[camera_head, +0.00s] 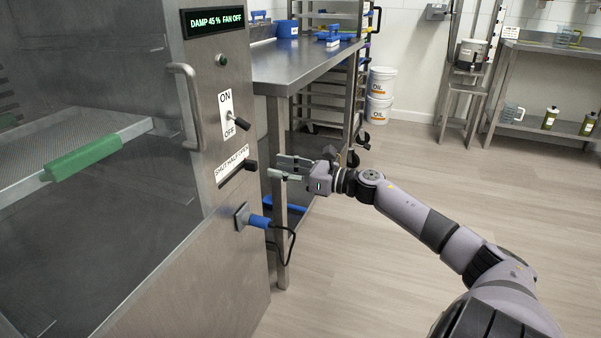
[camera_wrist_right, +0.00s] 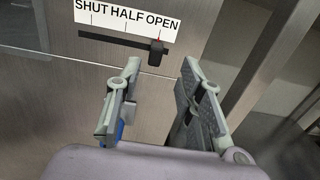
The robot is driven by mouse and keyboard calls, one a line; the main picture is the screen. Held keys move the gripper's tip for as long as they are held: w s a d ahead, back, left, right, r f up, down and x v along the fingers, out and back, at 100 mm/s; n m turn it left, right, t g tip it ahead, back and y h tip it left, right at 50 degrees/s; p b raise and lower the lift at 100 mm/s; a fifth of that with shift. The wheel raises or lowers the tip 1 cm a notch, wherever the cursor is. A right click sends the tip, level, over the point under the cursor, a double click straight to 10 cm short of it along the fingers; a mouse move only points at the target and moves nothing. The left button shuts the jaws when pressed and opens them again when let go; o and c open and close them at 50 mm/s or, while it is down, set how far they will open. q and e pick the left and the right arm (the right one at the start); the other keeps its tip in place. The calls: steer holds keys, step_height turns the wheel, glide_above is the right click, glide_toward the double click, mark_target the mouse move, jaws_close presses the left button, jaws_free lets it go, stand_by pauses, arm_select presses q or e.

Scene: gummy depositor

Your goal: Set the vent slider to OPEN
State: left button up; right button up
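The vent slider is a black knob (camera_head: 250,165) on a dark slot in the steel cabinet front. In the right wrist view the knob (camera_wrist_right: 156,53) sits at the right end of its slot, below the word OPEN, with a small red mark at its top. The white label (camera_wrist_right: 128,18) above reads SHUT, HALF, OPEN. My right gripper (camera_head: 273,168) is just right of the knob in the head view. In the wrist view its fingers (camera_wrist_right: 160,72) are spread and empty, the knob ahead of them, seemingly untouched. My left gripper is in neither view.
Above are an ON/OFF switch (camera_head: 239,123) and a display (camera_head: 213,21) reading "DAMP 45 % FAN OFF". A blue plug (camera_head: 258,222) with a black cable sits below the slider. A door handle (camera_head: 187,105) is at left; a steel table (camera_head: 300,68) stands behind my gripper.

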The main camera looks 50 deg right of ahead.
steer(key=shift+v, duration=2.5)
